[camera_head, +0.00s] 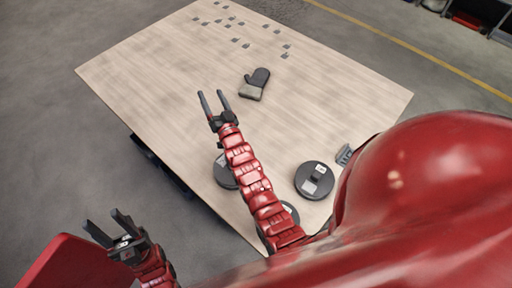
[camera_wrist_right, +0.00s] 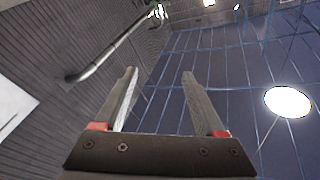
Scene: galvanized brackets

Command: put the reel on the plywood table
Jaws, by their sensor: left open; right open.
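A dark round reel-like disc (camera_head: 314,180) with a raised hub and a pale label lies flat on the light wood table (camera_head: 160,75), near its near right corner. A second dark disc (camera_head: 223,172) and a third (camera_head: 291,211) are partly hidden behind my right arm, so I cannot tell which is the task's reel. My right gripper (camera_head: 213,98) is open and empty above the table's middle, beyond the discs. The right wrist view also shows its spread fingers (camera_wrist_right: 157,95) with nothing between them. My left gripper (camera_head: 108,223) is open and empty, off the table's near left side.
Several small metal brackets (camera_head: 240,42) are scattered at the far end. A grey metal piece (camera_head: 345,154) lies beside the reel-like disc. The table's left half is clear. Shelving (camera_head: 470,20) stands at the far right.

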